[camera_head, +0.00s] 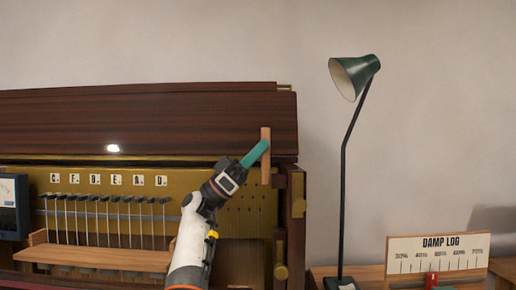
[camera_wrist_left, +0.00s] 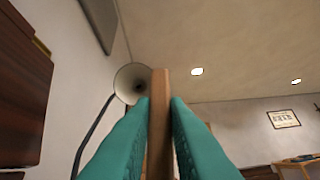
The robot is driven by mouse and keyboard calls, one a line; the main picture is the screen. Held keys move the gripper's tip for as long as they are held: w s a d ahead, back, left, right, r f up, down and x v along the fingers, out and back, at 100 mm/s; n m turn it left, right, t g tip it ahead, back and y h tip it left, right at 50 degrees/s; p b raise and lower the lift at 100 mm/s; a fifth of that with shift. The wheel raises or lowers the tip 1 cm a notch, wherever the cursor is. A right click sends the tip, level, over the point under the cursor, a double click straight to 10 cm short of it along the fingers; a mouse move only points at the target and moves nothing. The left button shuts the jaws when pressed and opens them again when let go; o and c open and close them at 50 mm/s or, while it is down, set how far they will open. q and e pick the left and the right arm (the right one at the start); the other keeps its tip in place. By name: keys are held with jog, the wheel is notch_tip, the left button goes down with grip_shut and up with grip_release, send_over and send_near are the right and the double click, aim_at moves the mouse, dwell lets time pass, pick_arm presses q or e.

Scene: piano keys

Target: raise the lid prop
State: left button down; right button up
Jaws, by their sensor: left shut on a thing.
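The lid prop (camera_head: 266,172) is a light wooden bar standing upright at the right end of the piano, in front of the dark brown lid (camera_head: 150,115). It also shows in the left wrist view (camera_wrist_left: 159,110), running between the teal fingers. My left gripper (camera_head: 263,147) is shut on the prop near its upper part. In the left wrist view the fingers (camera_wrist_left: 160,115) press on both sides of it. The prop's lower end is near the piano's right post. Whether its top touches the lid I cannot tell. My right gripper is not in view.
A green desk lamp (camera_head: 355,75) stands to the right of the piano. A damp log board (camera_head: 438,254) sits on a table at the lower right. A row of hammers (camera_head: 105,205) and a blue meter (camera_head: 10,205) are at the left. The wall space above the lid is free.

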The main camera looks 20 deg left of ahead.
pick_arm(q)
jog(key=shift+s+m+g, duration=0.1)
jog(key=shift+m+g, duration=0.3)
jog(key=shift+g, duration=0.1)
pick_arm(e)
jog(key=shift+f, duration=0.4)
pick_arm(q)
jog(key=shift+d+f, duration=0.1)
jog(key=c, duration=1.4)
grip_release()
